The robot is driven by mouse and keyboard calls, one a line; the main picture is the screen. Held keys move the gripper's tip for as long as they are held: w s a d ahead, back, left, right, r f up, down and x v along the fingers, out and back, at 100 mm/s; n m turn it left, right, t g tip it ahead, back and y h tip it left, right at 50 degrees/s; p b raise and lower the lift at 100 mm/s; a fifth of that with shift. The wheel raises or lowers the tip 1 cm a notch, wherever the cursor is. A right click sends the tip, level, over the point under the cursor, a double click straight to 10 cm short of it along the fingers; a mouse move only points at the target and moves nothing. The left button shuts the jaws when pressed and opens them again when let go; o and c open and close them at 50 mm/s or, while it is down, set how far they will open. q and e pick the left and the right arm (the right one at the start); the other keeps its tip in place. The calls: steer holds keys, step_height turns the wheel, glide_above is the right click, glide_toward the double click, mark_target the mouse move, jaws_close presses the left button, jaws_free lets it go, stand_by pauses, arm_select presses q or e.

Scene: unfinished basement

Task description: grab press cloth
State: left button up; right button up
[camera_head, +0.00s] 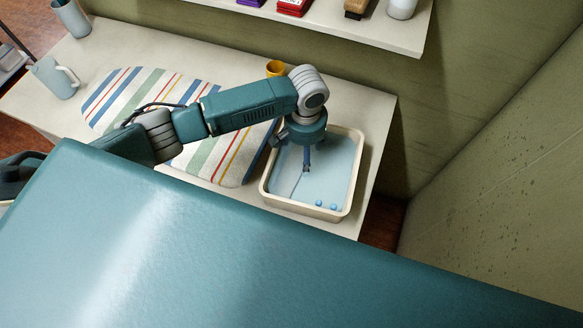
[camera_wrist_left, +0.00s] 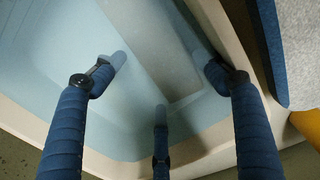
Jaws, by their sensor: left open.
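A cream basin (camera_head: 300,208) with a pale blue inside stands at the right end of the table. In the left wrist view a flat, pale grey rectangular piece (camera_wrist_left: 155,45), which may be the press cloth, lies in the basin (camera_wrist_left: 105,165). In the head view I cannot clearly make it out. My left gripper (camera_head: 306,167) points down over the basin. In the left wrist view its three fingers (camera_wrist_left: 160,76) are spread above the grey piece, with nothing between them. My right gripper is not in view.
A grey-blue jug (camera_head: 55,78) stands at the far left. A shelf (camera_head: 370,30) hangs above the table.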

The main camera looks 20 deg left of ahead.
arm_select(q)
steer(key=shift+a+f, duration=0.1)
steer(key=shift+f, duration=0.55)
steer(key=c, duration=0.6)
steer(key=shift+c, duration=0.7)
steer(key=shift+r, duration=0.15)
